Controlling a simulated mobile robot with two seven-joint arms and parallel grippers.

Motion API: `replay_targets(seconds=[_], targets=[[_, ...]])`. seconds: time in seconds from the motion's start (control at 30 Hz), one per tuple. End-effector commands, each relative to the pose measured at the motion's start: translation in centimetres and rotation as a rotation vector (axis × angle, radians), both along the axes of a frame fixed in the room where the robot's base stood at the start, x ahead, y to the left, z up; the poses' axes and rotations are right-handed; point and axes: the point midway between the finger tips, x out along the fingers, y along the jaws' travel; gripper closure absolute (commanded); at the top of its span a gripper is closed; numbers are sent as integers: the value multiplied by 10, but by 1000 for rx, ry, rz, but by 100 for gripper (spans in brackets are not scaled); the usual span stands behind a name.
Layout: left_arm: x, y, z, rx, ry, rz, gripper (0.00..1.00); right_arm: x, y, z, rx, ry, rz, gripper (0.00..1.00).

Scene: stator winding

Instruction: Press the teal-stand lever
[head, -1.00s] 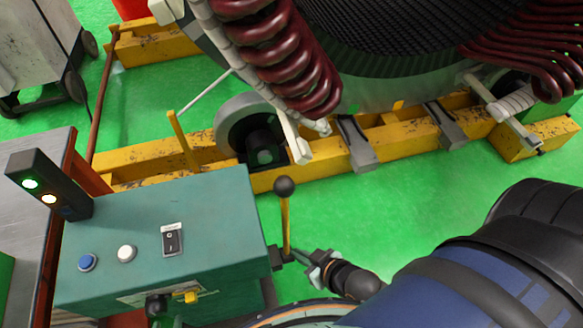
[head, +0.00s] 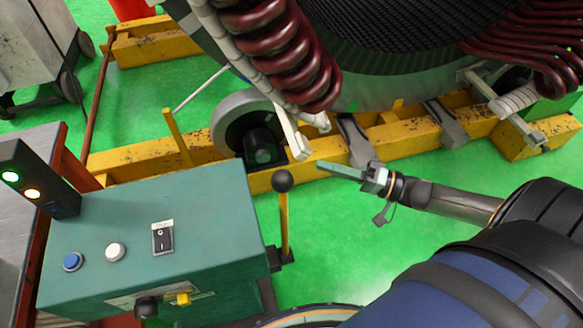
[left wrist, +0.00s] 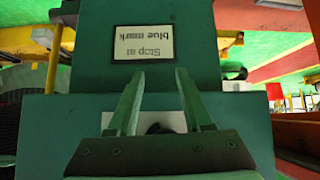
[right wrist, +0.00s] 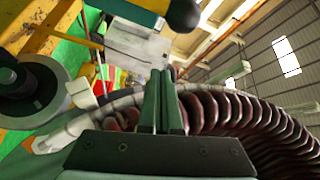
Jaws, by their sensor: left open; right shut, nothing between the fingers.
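The teal stand (head: 205,215) fills the lower left of the head view. Its lever (head: 284,222) is a yellow rod with a black ball knob (head: 283,181), upright at the stand's right side on a dark bracket. My right gripper (head: 321,167) is shut and empty, right of the knob and a little higher in the picture, apart from it. In the right wrist view its closed fingers (right wrist: 163,75) point up below a dark ball, likely the knob (right wrist: 183,14). My left gripper (left wrist: 158,75) is open and empty, facing the teal stand's sign side; the head view does not show it.
The stand's top carries a blue button (head: 72,262), a white button (head: 115,252) and a black switch (head: 163,237). A signal light (head: 38,180) stands at left. Yellow beams (head: 380,145) and the large stator with red coils (head: 285,60) lie beyond. Green floor is clear right of the lever.

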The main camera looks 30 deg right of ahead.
Motion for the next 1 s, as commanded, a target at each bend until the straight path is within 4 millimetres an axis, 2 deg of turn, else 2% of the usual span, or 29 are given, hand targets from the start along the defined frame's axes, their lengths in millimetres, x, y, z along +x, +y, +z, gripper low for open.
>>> replay_targets(seconds=[0.2, 0.6, 0.77, 1.0], targets=[[0, 0, -4, 0, 1, 0, 50, -1, -11, 18, 106, 46, 87, 100], [0, 0, -4, 0, 1, 0, 50, 1, -9, 19, 113, 48, 90, 100], [0, 0, -4, 0, 1, 0, 50, 13, 3, 22, 115, 46, 91, 100], [0, 0, -3, 0, 1, 0, 50, 44, 35, 27, 115, 44, 90, 100]])
